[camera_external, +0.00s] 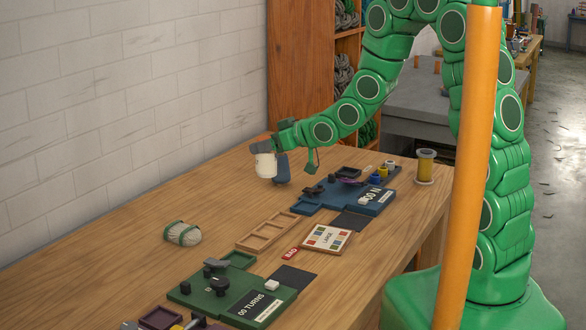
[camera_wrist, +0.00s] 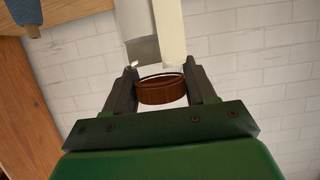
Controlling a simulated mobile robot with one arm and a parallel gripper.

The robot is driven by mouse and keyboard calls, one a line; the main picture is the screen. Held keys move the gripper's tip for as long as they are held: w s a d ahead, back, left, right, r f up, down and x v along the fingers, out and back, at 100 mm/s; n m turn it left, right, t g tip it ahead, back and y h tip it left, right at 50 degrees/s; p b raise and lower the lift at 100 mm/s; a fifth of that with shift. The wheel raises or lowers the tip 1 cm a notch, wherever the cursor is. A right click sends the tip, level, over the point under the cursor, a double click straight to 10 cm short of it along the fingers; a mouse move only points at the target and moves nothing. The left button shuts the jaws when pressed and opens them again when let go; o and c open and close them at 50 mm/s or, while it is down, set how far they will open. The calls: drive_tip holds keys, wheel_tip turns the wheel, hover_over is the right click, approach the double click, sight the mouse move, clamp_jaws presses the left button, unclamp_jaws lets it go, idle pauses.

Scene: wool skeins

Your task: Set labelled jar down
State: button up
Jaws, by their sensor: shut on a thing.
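In the external view a cream-white jar (camera_external: 265,166) with a brown lid hangs upright from my gripper (camera_external: 270,141), near the far end of the wooden table by the wall. In the wrist view the brown lid (camera_wrist: 162,92) sits between the two dark fingers of my gripper (camera_wrist: 162,82), which are shut on it. Pale jar surface shows around the lid. I cannot tell whether the jar's base touches the table. A blue-grey item (camera_external: 282,168) stands right beside the jar. No readable label shows on the jar.
A blue board (camera_external: 372,205) with small parts lies right of the jar, a yellow spool (camera_external: 426,167) beyond it. Table left of the jar is clear.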

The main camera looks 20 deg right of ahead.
drive_tip(key=s+a+n+g+y, duration=0.4)
drive_tip(key=s+a+n+g, duration=0.5)
drive_tip(key=s+a, duration=2.05)
drive_tip(key=shift+w+a+f, duration=1.1)
drive_tip(key=shift+a+f, duration=0.95)
drive_tip(key=shift+f, duration=0.05)
drive_tip(key=shift+w+a+f, duration=1.05)
drive_tip(key=shift+a+f, duration=1)
drive_tip(key=shift+f, duration=0.1)
drive_tip(key=shift+w+a+f, duration=1.1)
drive_tip(key=shift+a+f, duration=0.95)
drive_tip(key=shift+f, duration=0.05)
